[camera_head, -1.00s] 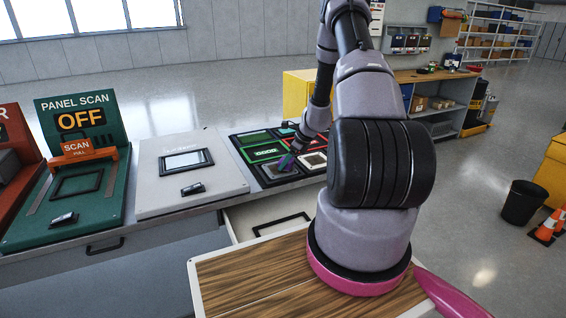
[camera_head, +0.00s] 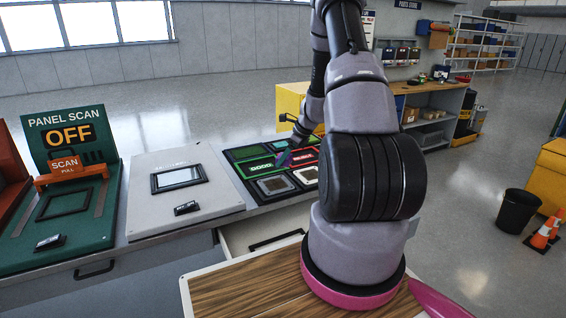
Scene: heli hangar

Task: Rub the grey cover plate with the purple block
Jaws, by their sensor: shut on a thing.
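My gripper (camera_head: 286,153) is small and partly hidden by the arm, low over the black panel tray. It is shut on the purple block (camera_head: 283,158), which shows as a small purple patch near the green-framed slot marked GOOD. A grey plate (camera_head: 273,186), which looks like the grey cover plate, lies in the near left slot of the tray. The block is now beyond this plate. I cannot tell whether the block touches anything.
The black tray (camera_head: 243,153) has several framed slots, with a paler plate (camera_head: 308,174) beside the grey one. A light grey station (camera_head: 215,205) and a green PANEL SCAN station (camera_head: 104,225) stand left. An open drawer (camera_head: 237,238) juts out below the tray.

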